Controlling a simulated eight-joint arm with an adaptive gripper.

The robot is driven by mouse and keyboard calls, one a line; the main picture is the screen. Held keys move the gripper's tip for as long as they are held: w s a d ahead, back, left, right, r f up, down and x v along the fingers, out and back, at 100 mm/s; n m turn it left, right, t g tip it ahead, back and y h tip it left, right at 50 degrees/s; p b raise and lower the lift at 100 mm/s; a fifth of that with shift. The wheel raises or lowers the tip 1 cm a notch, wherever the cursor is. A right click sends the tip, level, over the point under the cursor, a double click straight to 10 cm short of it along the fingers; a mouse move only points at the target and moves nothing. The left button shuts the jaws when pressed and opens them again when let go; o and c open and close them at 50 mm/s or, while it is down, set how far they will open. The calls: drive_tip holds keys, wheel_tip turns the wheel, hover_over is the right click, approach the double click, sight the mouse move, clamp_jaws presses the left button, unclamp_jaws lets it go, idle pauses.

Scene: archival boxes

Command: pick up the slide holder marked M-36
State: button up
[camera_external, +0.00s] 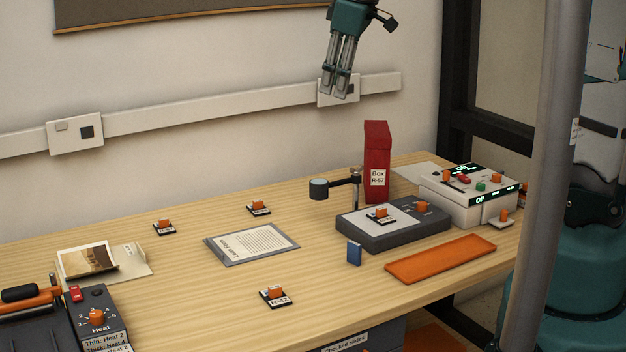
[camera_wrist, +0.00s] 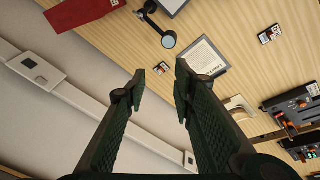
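Several small slide holders, each a dark base with a white label and an orange grip, show in the external view. One at the front centre (camera_external: 275,297) reads R-42. Two others stand at the back, one left (camera_external: 165,228) and one nearer the middle (camera_external: 259,208); a fourth (camera_external: 381,216) sits on the grey light box. Their labels are too small to read, and I cannot tell which is M-36. My gripper (camera_external: 336,94) hangs high above the back of the table, by the wall. In the wrist view its fingers (camera_wrist: 160,72) are apart and empty, with a holder far below between the tips.
A red box (camera_external: 377,165) and a magnifier (camera_external: 319,189) on a stand rise behind the light box (camera_external: 395,227). A white device (camera_external: 470,197) stands right, an orange tray (camera_external: 440,260) in front. A heat sealer (camera_external: 97,318) is front left. The table's centre front is mostly clear.

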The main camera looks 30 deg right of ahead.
drive_tip(key=w+a+f+n+g, duration=0.2)
drive_tip(key=w+a+f+n, duration=0.3)
drive_tip(key=w+f, duration=0.7)
drive_tip(key=n+g+b, duration=0.1)
drive_tip(key=n+g, duration=0.1)
drive_tip(key=n, duration=0.2)
hover_over(258, 201)
wheel_tip(258, 201, down, 14)
drive_tip(key=shift+f, duration=0.5)
drive_tip(key=shift+f, duration=1.3)
drive_tip(key=shift+w+f, duration=0.1)
drive_tip(key=shift+f, duration=2.5)
